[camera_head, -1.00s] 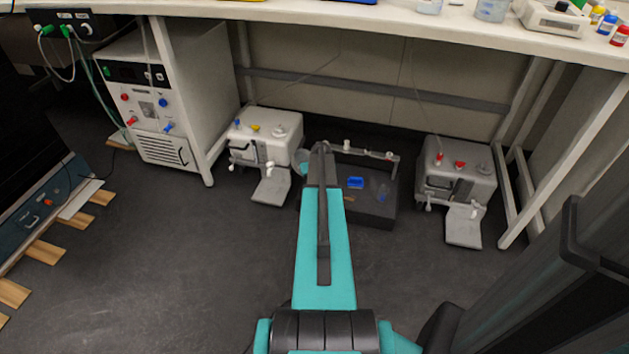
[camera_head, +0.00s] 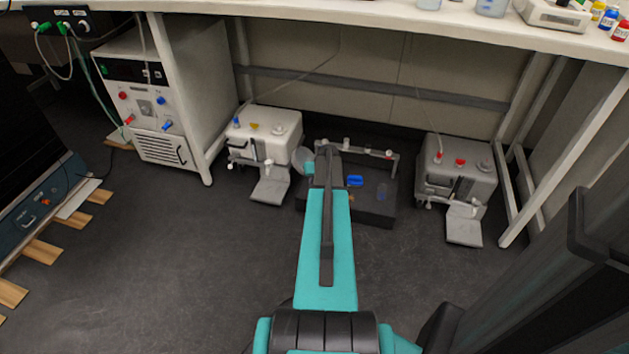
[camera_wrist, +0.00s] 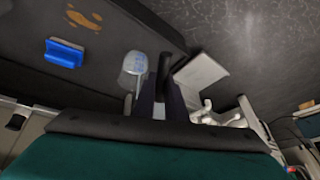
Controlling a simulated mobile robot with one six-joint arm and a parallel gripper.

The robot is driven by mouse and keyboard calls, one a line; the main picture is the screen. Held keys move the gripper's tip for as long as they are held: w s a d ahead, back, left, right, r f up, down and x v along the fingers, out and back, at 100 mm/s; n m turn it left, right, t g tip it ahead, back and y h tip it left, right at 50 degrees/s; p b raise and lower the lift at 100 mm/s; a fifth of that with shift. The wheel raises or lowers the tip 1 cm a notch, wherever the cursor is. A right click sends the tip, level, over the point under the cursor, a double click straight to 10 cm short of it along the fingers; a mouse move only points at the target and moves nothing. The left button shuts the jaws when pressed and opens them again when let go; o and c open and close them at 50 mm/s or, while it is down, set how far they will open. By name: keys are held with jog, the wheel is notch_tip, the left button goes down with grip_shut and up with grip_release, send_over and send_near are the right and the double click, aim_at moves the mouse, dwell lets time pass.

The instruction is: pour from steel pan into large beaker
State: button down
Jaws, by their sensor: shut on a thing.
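A round, pale grey vessel, which I take for the steel pan (camera_head: 302,159), shows just left of my arm's far end, over the left side of a black tray. It also shows in the wrist view as a pale rounded shape (camera_wrist: 138,63) beside the fingers. My gripper (camera_wrist: 162,85) is shut on it; the grip itself is mostly hidden by my arm in the head view.
The black tray (camera_head: 375,217) holds a blue block (camera_head: 355,181) and has a rail (camera_head: 365,153) along its back. The bench (camera_head: 400,22) overhangs behind. The front floor is clear.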

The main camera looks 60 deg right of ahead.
jog(key=shift+s+d+f+t+b, duration=0.15)
jog(key=shift+f+t+b, duration=0.15)
jog(key=shift+t+b, duration=0.5)
jog(key=shift+s+a+f+t+b, duration=0.15)
jog(key=shift+f+t+b, duration=0.15)
jog(key=shift+b, duration=0.9)
dwell(0.8)
jog(key=shift+s+d+f+m+t+y+b, duration=0.25)
jog(key=shift+t+b, duration=0.4)
jog(key=shift+b, duration=0.9)
jog(key=shift+s+a+f+m+t+y+b, duration=0.1)
jog(key=shift+f+m+t+y+b, duration=0.4)
jog(key=shift+b, duration=1)
dwell(2.2)
